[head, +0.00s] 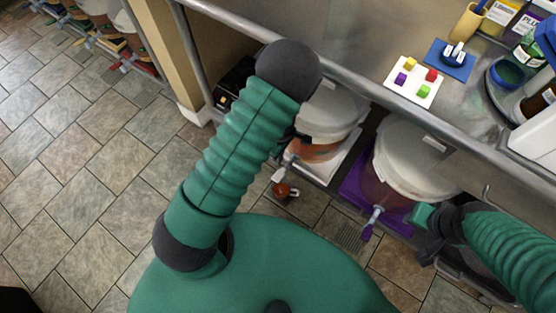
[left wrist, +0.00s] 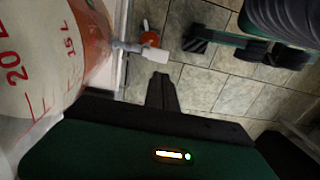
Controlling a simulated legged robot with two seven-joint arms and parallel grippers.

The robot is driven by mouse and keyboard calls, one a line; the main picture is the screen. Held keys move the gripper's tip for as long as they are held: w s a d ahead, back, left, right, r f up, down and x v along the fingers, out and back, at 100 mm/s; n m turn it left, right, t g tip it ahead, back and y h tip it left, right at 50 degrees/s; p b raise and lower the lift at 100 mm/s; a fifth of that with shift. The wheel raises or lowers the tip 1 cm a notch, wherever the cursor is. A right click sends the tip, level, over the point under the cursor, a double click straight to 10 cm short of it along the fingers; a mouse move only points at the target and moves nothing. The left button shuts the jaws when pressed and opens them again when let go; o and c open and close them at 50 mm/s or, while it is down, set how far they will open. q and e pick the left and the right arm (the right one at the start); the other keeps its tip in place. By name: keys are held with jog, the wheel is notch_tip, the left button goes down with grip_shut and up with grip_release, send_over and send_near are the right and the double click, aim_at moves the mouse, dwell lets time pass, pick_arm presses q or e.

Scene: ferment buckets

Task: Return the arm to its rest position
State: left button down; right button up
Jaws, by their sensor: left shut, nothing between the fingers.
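My left arm (head: 235,150) rises across the middle of the head view to a dark elbow. Its forearm is mostly hidden behind it. Only a small dark part of it shows beside the left bucket (head: 330,110). In the left wrist view my left gripper (left wrist: 161,92) is shut and empty, its dark fingers pointing over the tiled floor. The same bucket (left wrist: 40,60), marked 20 L and 15 L, fills the left side there, close to the gripper. My right arm (head: 510,250) is at the right edge, by the second bucket (head: 410,160); its finger gap is unclear.
A metal counter (head: 370,40) carries a white tray (head: 413,98) with coloured cubes and a blue mat (head: 440,65). The left bucket's spigot has an orange ball (head: 283,190). A purple base (head: 352,188) sits under the second bucket. Open tiled floor (head: 80,190) lies left.

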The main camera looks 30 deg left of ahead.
pick_arm(q)
jog(key=shift+d+r, duration=0.3)
jog(key=shift+r, duration=0.05)
pick_arm(e)
jog(key=shift+d, duration=0.35)
